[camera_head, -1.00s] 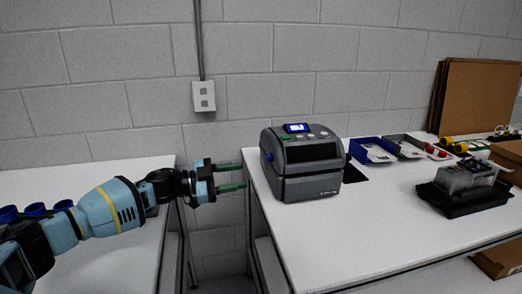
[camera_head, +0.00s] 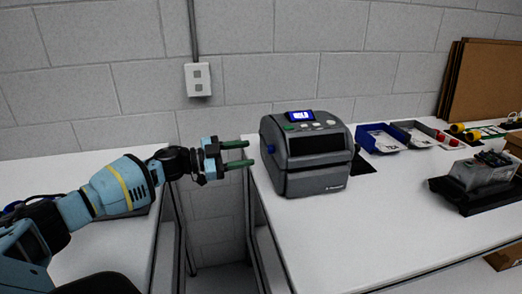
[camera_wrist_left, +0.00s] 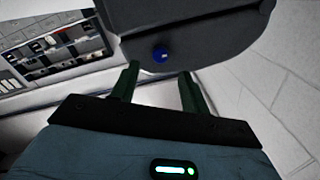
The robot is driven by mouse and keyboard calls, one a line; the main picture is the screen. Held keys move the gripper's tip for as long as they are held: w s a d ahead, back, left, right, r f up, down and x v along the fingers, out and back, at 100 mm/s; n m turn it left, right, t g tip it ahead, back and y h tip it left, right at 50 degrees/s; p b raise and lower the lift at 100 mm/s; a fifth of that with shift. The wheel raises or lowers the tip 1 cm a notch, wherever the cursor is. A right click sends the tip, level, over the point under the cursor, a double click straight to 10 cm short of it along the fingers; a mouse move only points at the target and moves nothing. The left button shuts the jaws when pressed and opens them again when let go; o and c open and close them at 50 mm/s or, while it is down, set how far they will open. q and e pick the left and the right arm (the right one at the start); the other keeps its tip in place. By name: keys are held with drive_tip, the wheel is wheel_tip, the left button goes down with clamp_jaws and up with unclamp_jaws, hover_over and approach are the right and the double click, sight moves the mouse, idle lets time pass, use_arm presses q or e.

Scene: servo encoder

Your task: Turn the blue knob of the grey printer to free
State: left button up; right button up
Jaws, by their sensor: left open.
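The grey printer (camera_head: 306,155) stands on the right-hand white table, near its left edge, with a lit blue display (camera_head: 299,116) on top. Its blue knob (camera_head: 270,149) sits on the printer's left side. My left gripper (camera_head: 250,154) is open and empty, its green fingers pointing at that side, a short way from the knob. In the left wrist view the blue knob (camera_wrist_left: 160,55) shows on the grey printer side (camera_wrist_left: 190,25), ahead of and between the fingers of the left gripper (camera_wrist_left: 158,72). The knob's setting cannot be read. My right gripper is not in view.
Right of the printer are a blue bin (camera_head: 381,139), a grey bin (camera_head: 414,134) and a black device with a clear cover (camera_head: 480,175). Cardboard sheets (camera_head: 482,82) lean on the wall. A gap (camera_head: 215,225) separates the two white tables. The front of the right table is clear.

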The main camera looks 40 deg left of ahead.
sight(271, 149)
use_arm(q)
drive_tip(key=x, duration=0.5)
drive_tip(key=shift+w+d, duration=0.2)
drive_tip(key=shift+w, duration=0.1)
drive_tip(key=c, duration=1)
